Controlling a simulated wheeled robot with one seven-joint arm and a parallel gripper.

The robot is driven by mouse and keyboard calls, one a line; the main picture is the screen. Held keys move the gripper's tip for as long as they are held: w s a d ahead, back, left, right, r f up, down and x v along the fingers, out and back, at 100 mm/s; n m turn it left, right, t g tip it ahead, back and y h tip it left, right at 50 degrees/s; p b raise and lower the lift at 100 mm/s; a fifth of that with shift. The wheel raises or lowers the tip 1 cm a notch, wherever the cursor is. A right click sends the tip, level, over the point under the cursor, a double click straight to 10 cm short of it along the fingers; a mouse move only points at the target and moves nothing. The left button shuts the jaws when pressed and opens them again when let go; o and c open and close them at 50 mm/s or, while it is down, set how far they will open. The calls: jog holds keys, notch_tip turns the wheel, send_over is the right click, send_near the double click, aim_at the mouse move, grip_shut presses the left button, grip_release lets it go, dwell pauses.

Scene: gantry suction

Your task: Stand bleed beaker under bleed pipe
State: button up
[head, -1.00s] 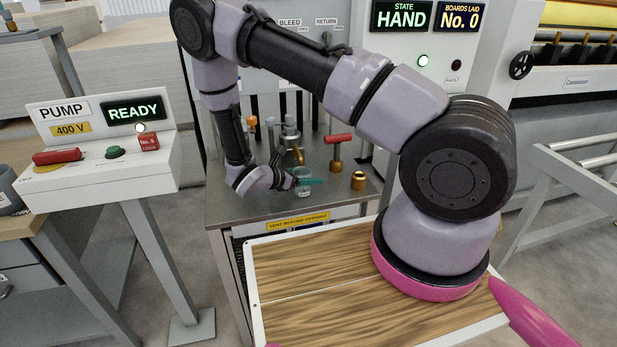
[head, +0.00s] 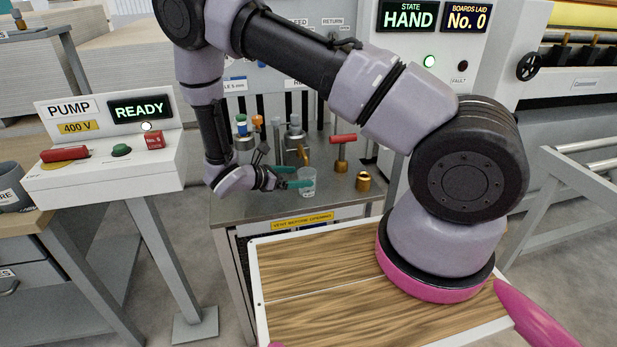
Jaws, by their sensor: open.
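A clear glass beaker (head: 308,188) stands upright on the grey metal bench top (head: 240,209). My gripper (head: 300,177) is at its left side, with two teal fingertips apart. The lower fingertip overlaps the beaker's left side in the picture; whether it touches the glass cannot be told. Behind the beaker, a short brass spout (head: 303,156) shows by a grey metal fitting (head: 294,138); it may be the bleed pipe. I cannot tell whether the beaker is directly under it. My arm partly covers the labels on the panel above.
A red-handled brass valve (head: 341,152) and a small brass cylinder (head: 363,181) stand right of the beaker. Orange and blue-green knobs stand behind my gripper. The pump box (head: 105,160) is at the left. A wooden board in a white frame (head: 254,290) lies in front.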

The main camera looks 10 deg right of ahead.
jog(key=v, duration=0.5)
jog(key=shift+d+r, duration=0.1)
jog(key=s+d+r+m+g+y, duration=0.2)
jog(key=d+r+m+g+y, duration=0.15)
jog(key=r+m, duration=0.6)
jog(key=s+d+r+m+g+y, duration=0.2)
jog(key=d+r+m+y, duration=0.25)
jog(key=r, duration=0.95)
jog(key=s+d+r+m+t+y, duration=0.2)
jog(key=s+r+m, duration=0.4)
jog(key=r, duration=0.3)
jog(key=s+d+r+m+t+y, duration=0.3)
jog(key=s+r+m+t+y, duration=0.1)
jog(key=r, duration=0.6)
jog(key=s+m+t, duration=0.1)
jog(key=s+m, duration=0.1)
jog(key=s, duration=0.1)
jog(key=shift+d+m+y, duration=0.25)
jog(key=shift+m+y, duration=0.05)
jog(key=shift+m, duration=0.1)
jog(key=shift+r, duration=0.15)
